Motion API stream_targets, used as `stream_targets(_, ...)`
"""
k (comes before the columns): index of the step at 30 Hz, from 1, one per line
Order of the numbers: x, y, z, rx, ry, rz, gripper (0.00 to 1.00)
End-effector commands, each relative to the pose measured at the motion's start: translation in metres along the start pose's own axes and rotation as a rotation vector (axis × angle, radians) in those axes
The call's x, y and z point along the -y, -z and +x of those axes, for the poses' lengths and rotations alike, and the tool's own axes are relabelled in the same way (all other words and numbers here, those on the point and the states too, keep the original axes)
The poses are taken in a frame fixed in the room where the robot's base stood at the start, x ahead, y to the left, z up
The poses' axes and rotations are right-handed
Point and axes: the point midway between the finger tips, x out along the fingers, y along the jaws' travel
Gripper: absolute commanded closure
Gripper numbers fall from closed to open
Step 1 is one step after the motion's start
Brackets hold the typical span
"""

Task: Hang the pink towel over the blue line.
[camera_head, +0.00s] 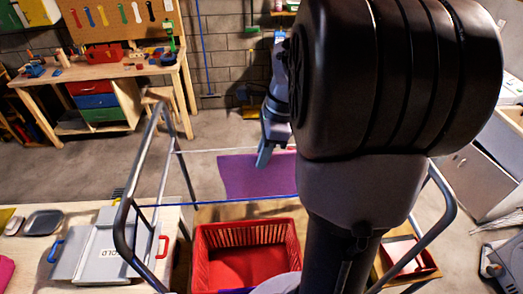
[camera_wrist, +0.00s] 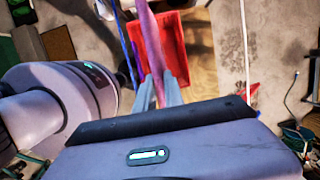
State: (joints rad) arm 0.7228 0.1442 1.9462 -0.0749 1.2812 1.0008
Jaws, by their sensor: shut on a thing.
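The pink towel (camera_head: 245,177) shows as a purple-pink sheet in the head view, on the far side of the blue line (camera_head: 222,202). My gripper (camera_head: 263,160) is at its upper edge, shut on it. In the wrist view the towel (camera_wrist: 148,35) is a narrow strip seen nearly edge-on, running from between my fingers (camera_wrist: 160,88). There the blue line (camera_wrist: 128,50) passes just left of the towel. Whether they touch, I cannot tell. My arm hides the towel's right end in the head view.
A white line (camera_head: 215,151) runs farther back, parallel to the blue one. Grey rack rails (camera_head: 127,232) stand at the left. A red basket (camera_head: 245,232) is below and nearer than the lines.

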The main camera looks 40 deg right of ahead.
Motion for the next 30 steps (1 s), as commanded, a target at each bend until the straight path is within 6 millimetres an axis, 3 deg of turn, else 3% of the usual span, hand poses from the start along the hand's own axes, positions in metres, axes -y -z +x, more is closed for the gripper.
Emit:
stream_targets(16,-0.061,0.000,0.000,0.000,0.001,0.000,1.00)
stream_targets(30,-0.062,0.014,0.055,0.000,0.000,0.000,1.00)
